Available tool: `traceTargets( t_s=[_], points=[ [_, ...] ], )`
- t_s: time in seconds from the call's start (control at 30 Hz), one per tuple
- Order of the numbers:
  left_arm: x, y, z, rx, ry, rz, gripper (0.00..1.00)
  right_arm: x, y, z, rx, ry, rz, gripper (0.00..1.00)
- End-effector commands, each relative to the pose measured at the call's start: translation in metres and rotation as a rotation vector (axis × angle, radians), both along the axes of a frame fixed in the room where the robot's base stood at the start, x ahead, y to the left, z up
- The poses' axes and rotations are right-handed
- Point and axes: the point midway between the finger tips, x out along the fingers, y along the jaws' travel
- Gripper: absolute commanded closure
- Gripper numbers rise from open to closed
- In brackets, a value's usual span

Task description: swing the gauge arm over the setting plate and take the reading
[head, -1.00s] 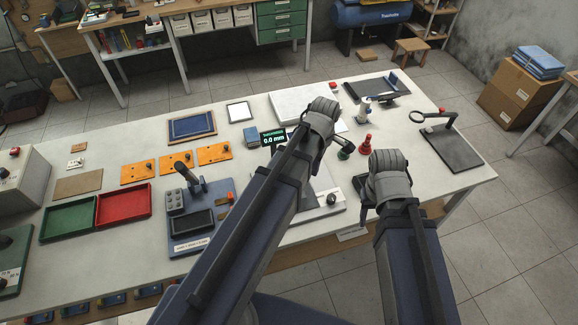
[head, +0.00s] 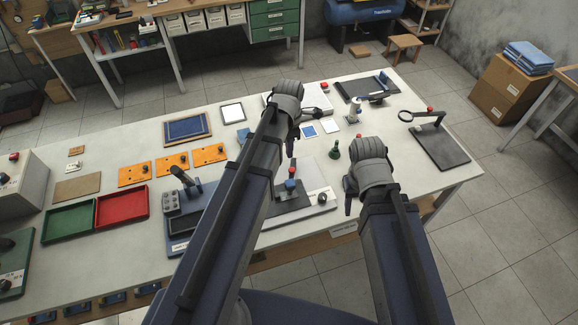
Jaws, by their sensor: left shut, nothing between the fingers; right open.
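A pale plate (head: 318,182) with a dark base and a black knob (head: 322,198) lies at the table's front edge. On the dark base stands a small post with a blue and red top (head: 291,181). I cannot tell for certain which part is the gauge arm or the setting plate. My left gripper (head: 291,150) points down above and behind this post, shut and empty, apart from it as far as I can see. My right gripper (head: 348,205) is low at the plate's right side, open, mostly hidden by its wrist. The reading display is hidden behind my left arm.
A magnifier stand (head: 440,147) is at the right. Red (head: 122,207) and green (head: 68,221) trays and orange plates (head: 172,164) fill the left.

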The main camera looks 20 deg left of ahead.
Motion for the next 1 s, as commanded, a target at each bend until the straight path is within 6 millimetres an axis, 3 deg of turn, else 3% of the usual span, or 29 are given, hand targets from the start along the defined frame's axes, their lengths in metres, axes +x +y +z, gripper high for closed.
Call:
traceTargets(
  t_s=[0.27,1.0],
  points=[
    [0.0,0.0,-0.021,0.0,0.0,-0.001,1.0,0.0,0.0,-0.021,0.0,-0.001,-0.002,0.5],
    [0.0,0.0,-0.123,0.0,0.0,-0.001,1.0,0.001,0.0,-0.123,-0.001,-0.003,0.005,0.5]
  ],
)
